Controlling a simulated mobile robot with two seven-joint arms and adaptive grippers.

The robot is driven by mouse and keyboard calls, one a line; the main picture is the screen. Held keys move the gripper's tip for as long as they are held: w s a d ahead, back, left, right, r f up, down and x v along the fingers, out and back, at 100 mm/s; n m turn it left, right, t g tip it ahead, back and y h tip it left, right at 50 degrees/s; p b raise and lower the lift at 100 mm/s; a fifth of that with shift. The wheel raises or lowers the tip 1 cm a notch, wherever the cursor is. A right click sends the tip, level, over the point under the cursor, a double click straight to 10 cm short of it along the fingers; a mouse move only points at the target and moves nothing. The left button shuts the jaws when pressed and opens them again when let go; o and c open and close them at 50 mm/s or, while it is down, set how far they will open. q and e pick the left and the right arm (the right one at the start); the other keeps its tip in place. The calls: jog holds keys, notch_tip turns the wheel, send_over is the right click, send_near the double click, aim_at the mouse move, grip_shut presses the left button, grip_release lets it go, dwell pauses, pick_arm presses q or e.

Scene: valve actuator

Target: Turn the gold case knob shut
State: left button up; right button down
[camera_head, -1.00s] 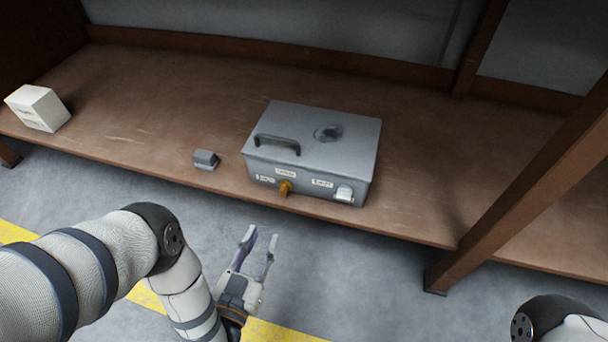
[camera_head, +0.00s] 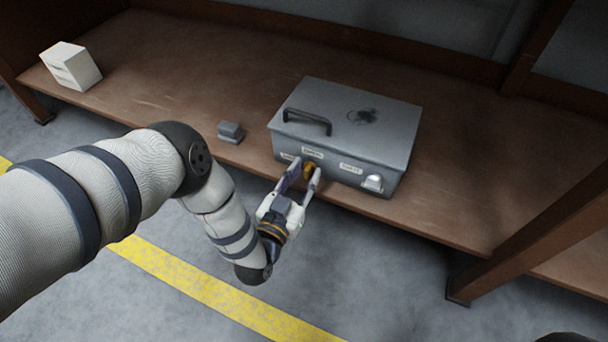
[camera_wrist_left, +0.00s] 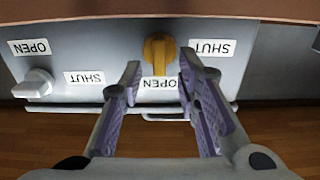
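The grey metal case (camera_head: 345,130) sits on the brown shelf with its labelled front facing me. The gold knob (camera_head: 309,171) is on that front, and it also shows in the left wrist view (camera_wrist_left: 159,53) beside OPEN and SHUT labels, which appear upside down there. My left gripper (camera_head: 302,176) is at the case front with its fingers around the knob's sides in the head view. In the wrist view its fingers (camera_wrist_left: 160,80) are spread, with visible gaps to the knob between them. My right gripper is not in view.
A white knob (camera_head: 373,183) is on the same case front, to the right. A small grey block (camera_head: 231,132) lies left of the case. A white box (camera_head: 71,66) stands at the shelf's far left. A wooden post (camera_head: 530,215) rises at the right.

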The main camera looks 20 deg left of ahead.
pick_arm(q)
grip_shut()
jog(key=shift+d+m, duration=0.1)
jog(key=shift+m, duration=0.2)
jog(key=m+p, duration=0.1)
jog(key=m, duration=0.2)
jog(key=shift+d, duration=0.2)
jog(key=m, duration=0.1)
jog(key=m+p, duration=0.1)
jog(key=m, duration=0.1)
jog(key=shift+d+f+m, duration=0.1)
jog(key=shift+d+m, duration=0.15)
jog(key=shift+m, duration=0.05)
jog(key=m, duration=0.3)
jog(key=f+m, duration=0.1)
jog(key=m, duration=0.6)
jog(key=shift+s+d+f, duration=0.1)
jog(key=shift+d+f, duration=0.05)
jog(key=shift+d, duration=0.05)
jog(key=shift+m, duration=0.3)
